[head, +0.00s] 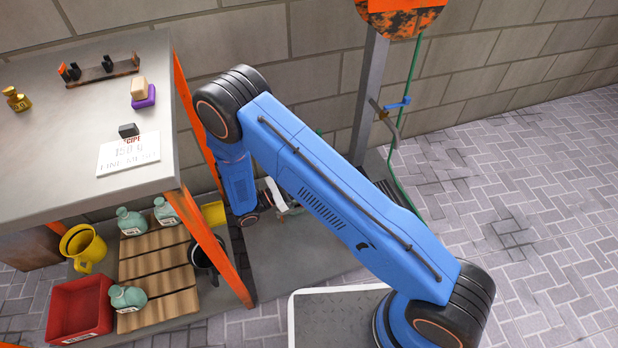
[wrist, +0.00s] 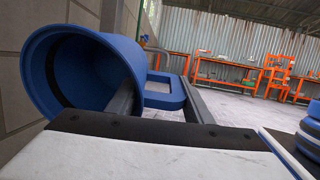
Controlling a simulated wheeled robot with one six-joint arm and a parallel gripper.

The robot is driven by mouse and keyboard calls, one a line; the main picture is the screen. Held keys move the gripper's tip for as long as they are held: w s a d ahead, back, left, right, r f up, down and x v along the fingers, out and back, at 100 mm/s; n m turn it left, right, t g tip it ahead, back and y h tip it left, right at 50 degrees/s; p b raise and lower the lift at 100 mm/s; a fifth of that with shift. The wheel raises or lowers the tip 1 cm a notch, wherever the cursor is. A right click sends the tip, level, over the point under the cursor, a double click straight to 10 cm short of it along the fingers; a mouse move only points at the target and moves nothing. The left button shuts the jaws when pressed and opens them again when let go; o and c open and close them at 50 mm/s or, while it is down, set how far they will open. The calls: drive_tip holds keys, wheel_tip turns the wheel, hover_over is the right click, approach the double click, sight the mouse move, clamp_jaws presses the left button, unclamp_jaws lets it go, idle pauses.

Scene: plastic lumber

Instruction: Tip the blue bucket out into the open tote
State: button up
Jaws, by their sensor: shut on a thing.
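The blue bucket (wrist: 75,75) is large at the left of the wrist view. It looks tipped on its side there, with its round mouth towards the camera; the part of the inside I can see looks empty. My gripper (wrist: 160,82) is shut on the bucket's square blue handle (wrist: 163,103), with grey fingers beside it. In the head view my blue arm reaches down behind the work table, and its white wrist part (head: 282,197) shows only in part. The bucket is hidden there.
The work table (head: 60,200) stands at the left with orange legs (head: 215,248). Its lower shelf holds a red bin (head: 78,310), a yellow jug (head: 82,248) and several green bottles (head: 130,222). A block wall is close behind. Paved floor (head: 540,200) at the right is clear.

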drive_tip(key=d+r+g+y, duration=0.2)
drive_tip(key=r+g+y, duration=0.1)
drive_tip(key=r+y, duration=0.5)
drive_tip(key=w+d+r+m+g+y, duration=0.1)
drive_tip(key=d+r+g+y, duration=0.2)
drive_tip(key=r+y, duration=0.6)
drive_tip(key=shift+w+r+g+y, duration=0.15)
drive_tip(key=shift+w+g+y, duration=0.2)
drive_tip(key=shift+y, duration=1.05)
drive_tip(key=shift+s+d, duration=0.1)
drive_tip(key=shift+s, duration=0.1)
idle(0.5)
